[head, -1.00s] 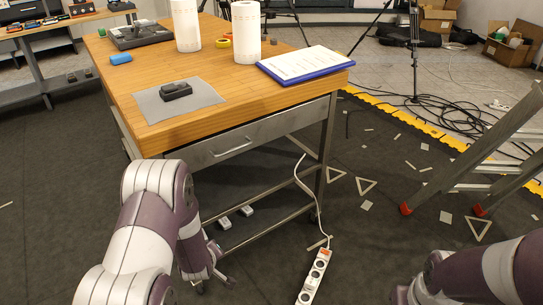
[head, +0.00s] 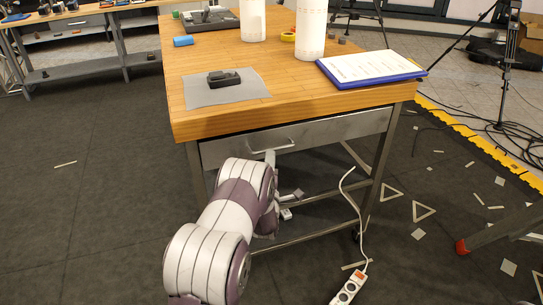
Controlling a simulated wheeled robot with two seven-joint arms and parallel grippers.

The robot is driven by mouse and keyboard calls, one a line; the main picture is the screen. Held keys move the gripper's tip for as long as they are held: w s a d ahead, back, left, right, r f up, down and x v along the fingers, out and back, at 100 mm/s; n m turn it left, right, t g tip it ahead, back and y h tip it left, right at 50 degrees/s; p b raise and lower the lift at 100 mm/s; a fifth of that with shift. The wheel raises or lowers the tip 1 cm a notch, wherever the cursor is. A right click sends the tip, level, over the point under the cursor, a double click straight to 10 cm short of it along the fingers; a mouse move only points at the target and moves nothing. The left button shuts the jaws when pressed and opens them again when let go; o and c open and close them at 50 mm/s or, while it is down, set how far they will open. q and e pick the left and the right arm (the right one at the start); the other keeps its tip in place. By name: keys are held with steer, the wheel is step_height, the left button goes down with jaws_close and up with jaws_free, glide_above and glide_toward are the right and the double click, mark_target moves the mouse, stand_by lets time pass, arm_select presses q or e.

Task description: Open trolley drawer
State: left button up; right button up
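The trolley (head: 222,121) has a wooden top and a metal frame. Its wide grey drawer (head: 335,129) sits under the top and looks shut, with a bar handle (head: 287,147) on its front. My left arm reaches up from the bottom of the head view to the drawer front. My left gripper (head: 270,158) is at the handle, just below its middle. My own arm hides most of this gripper, so I cannot tell whether its fingers are open or shut, or whether they touch the bar. My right gripper is out of view.
On the trolley top are a grey mat (head: 215,96) with a black device (head: 232,78), a blue clipboard (head: 370,69) and paper rolls (head: 311,30). A power strip (head: 349,289) lies on the floor to the right. The floor left of the trolley is clear.

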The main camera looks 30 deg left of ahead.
arm_select(q)
steer(key=shift+x, duration=2)
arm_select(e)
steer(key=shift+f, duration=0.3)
arm_select(q)
jaws_close()
